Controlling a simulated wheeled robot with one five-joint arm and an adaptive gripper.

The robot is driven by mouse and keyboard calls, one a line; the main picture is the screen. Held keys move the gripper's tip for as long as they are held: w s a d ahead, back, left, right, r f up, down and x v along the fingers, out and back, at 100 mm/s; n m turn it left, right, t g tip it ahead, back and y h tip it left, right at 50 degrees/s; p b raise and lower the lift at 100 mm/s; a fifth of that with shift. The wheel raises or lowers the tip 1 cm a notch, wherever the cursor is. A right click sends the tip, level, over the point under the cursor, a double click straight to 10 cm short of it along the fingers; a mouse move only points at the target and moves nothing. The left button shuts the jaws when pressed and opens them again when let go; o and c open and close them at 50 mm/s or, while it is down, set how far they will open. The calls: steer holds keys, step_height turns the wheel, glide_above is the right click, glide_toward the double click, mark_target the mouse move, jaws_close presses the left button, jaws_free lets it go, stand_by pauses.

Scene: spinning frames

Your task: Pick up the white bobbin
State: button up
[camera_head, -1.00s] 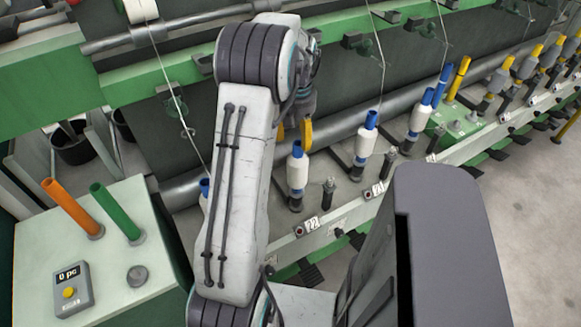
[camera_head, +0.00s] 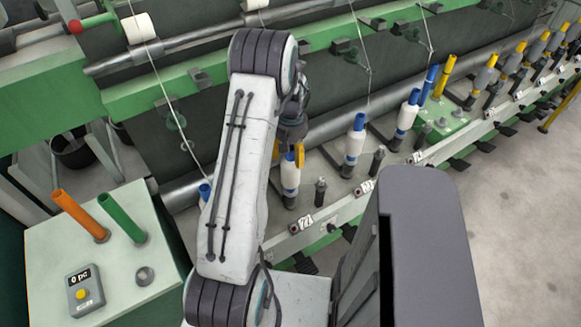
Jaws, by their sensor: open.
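Several white bobbins on blue tubes stand upright in a row along the machine's rail. The nearest one that shows well is a white bobbin (camera_head: 290,178), right of my arm. My gripper (camera_head: 292,154) is at its upper end, with a yellow finger beside the blue tube top. The gripper is open; my arm hides part of it, and I cannot tell whether it touches the bobbin. Further right stand a second white bobbin (camera_head: 354,145) and a third white bobbin (camera_head: 405,118). Another blue tube top (camera_head: 205,190) shows at my arm's left edge, mostly hidden.
A pale table (camera_head: 105,265) at left holds an orange tube (camera_head: 80,215), a green tube (camera_head: 121,217) and a grey counter box (camera_head: 85,290). Thin threads hang above the row. Bare spindles stand between bobbins. Yellow-topped bobbins (camera_head: 485,72) continue at far right. Floor is clear at right.

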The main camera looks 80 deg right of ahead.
steer(key=shift+f, duration=0.1)
steer(key=shift+c, duration=0.3)
jaws_close()
stand_by(0.4)
